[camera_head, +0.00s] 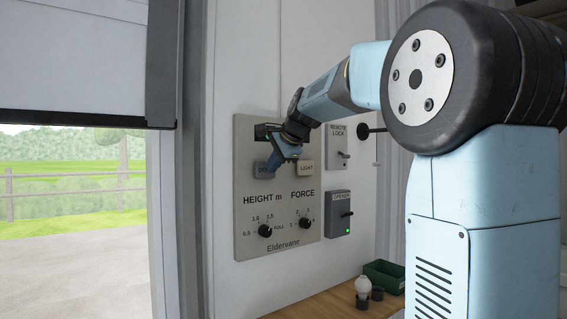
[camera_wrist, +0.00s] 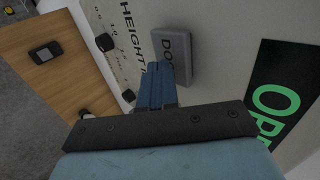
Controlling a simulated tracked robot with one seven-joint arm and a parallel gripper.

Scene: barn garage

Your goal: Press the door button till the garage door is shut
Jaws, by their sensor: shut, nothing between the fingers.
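The door button (camera_head: 264,170) is a grey-blue rectangle on the left of a beige wall panel (camera_head: 246,215). In the wrist view the door button (camera_wrist: 174,50) carries letters starting "DO", partly hidden by my fingers. My gripper (camera_head: 274,166) is shut and empty, with its tips at the button's edge; I cannot tell whether they touch it. The shut fingers also show in the wrist view (camera_wrist: 158,72). The garage door (camera_head: 75,60) is at the upper left, partly lowered, with open ground visible below it. The panel's display shows green letters starting "OP" (camera_wrist: 275,105).
A light button (camera_head: 306,167) sits right of the door button. Height (camera_head: 265,231) and force (camera_head: 304,223) knobs are below. A remote lock box (camera_head: 338,146) and an opener box (camera_head: 338,213) are to the right. A wooden bench (camera_head: 325,303) holds a green bin (camera_head: 384,276).

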